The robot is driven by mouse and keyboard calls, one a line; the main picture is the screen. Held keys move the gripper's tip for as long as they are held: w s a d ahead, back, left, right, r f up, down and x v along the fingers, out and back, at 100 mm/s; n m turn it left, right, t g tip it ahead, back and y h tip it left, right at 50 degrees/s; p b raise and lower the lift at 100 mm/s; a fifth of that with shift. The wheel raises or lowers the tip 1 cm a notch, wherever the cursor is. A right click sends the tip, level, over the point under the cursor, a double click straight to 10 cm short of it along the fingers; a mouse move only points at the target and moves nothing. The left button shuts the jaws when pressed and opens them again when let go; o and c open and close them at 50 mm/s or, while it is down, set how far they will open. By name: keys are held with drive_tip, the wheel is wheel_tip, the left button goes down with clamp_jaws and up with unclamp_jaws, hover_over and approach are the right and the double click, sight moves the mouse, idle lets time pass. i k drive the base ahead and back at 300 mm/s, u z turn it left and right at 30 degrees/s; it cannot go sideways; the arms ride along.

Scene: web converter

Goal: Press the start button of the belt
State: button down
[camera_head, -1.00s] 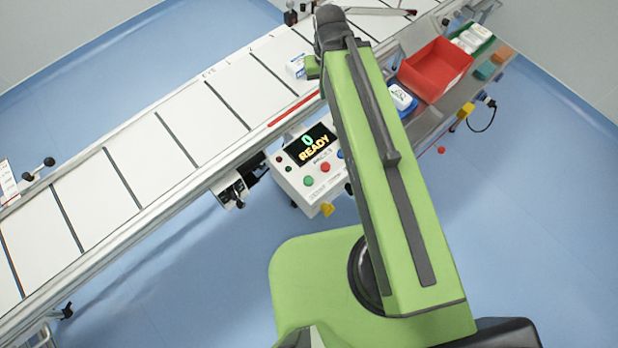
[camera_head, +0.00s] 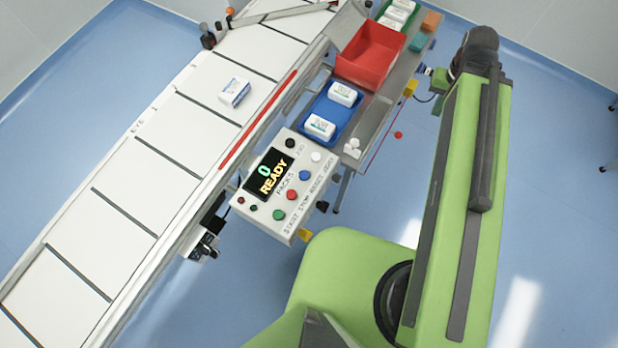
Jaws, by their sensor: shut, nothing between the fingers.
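The belt's control panel (camera_head: 243,222) is a white box beside the belt (camera_head: 150,170), with a display (camera_head: 270,173) reading "0 READY". The green button (camera_head: 278,215) is at the lower-left end of a row, with the red button (camera_head: 292,195), blue button (camera_head: 305,175) and white button (camera_head: 316,156) above it. Small lettering runs alongside, with START seemingly beside the green one. All of these buttons are unobstructed. My green arm stands to the right of the panel, apart from it. My gripper is not visible.
A white pack (camera_head: 235,91) lies on the belt. Beyond the panel, a shelf holds a blue tray (camera_head: 333,133) with two white packs, a red bin (camera_head: 372,53) and a green tray (camera_head: 399,21) with packs. Blue floor is open between the panel and my arm.

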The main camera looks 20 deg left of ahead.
sight(278, 214)
drive_tip(key=z, duration=0.2)
drive_tip(key=k, duration=2.55)
drive_tip(key=u, duration=1.6)
drive_tip(key=i, duration=1)
drive_tip(key=u, duration=0.1)
